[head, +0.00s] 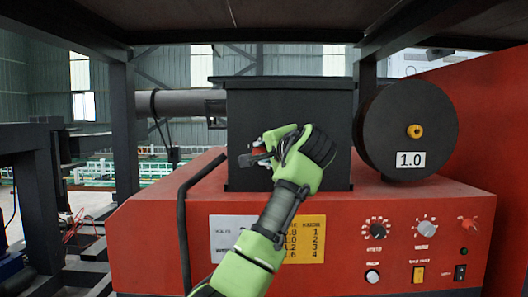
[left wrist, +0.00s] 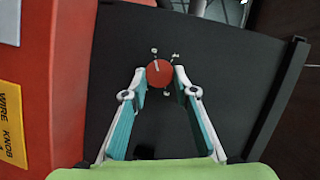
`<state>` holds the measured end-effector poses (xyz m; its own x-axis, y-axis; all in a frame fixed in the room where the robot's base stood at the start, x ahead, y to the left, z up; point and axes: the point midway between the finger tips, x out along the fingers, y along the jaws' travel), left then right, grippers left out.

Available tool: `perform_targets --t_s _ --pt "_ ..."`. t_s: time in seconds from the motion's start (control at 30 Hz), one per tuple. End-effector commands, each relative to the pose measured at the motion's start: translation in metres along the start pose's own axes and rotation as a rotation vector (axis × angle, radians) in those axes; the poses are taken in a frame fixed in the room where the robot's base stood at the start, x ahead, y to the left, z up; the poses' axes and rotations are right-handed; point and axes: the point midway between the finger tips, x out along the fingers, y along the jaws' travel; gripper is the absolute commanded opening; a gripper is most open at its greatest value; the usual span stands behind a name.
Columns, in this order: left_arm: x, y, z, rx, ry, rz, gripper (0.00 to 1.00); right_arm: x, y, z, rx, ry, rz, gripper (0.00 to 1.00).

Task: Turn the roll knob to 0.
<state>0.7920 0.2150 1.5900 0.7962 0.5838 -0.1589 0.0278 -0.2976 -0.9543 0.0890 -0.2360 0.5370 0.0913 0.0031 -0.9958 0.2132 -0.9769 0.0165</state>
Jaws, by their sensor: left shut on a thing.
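The roll knob is a round red knob (left wrist: 159,74) on the dark side plate of the black box (head: 290,110). In the left wrist view its white pointer line runs up and slightly left, roughly towards the small mark at upper left. Other small white marks stand at upper right and below; they are too small to read surely. My left gripper (head: 260,152) is at the left part of the black box, and in the left wrist view its fingertips (left wrist: 160,76) are shut on the red knob, one on each side. My right gripper is in neither view.
The box stands on a red machine (head: 150,235) with a front panel of dials (head: 376,230) and a yellow-and-white wire table label (head: 302,238). A black spool (head: 380,120) labelled 1.0 is at right.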

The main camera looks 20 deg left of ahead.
Motion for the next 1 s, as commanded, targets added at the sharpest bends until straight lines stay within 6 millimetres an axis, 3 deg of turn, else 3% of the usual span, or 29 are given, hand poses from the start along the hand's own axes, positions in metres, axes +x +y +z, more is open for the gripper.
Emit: perform_targets --t_s 0.6,0.63,0.7,1.0 --pt "0.0004 0.0005 0.0006 -0.042 0.001 0.019 0.05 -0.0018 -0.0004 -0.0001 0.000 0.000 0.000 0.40" --pt "0.0005 0.0006 0.0006 -0.042 0.001 0.019 0.29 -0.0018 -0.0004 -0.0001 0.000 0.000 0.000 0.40" --pt "0.0004 0.0005 0.0006 -0.041 0.001 0.019 0.43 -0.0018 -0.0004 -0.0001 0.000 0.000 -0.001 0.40" --pt "0.0001 0.0000 0.0003 -0.040 0.002 0.017 0.43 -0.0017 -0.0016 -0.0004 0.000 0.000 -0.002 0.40"
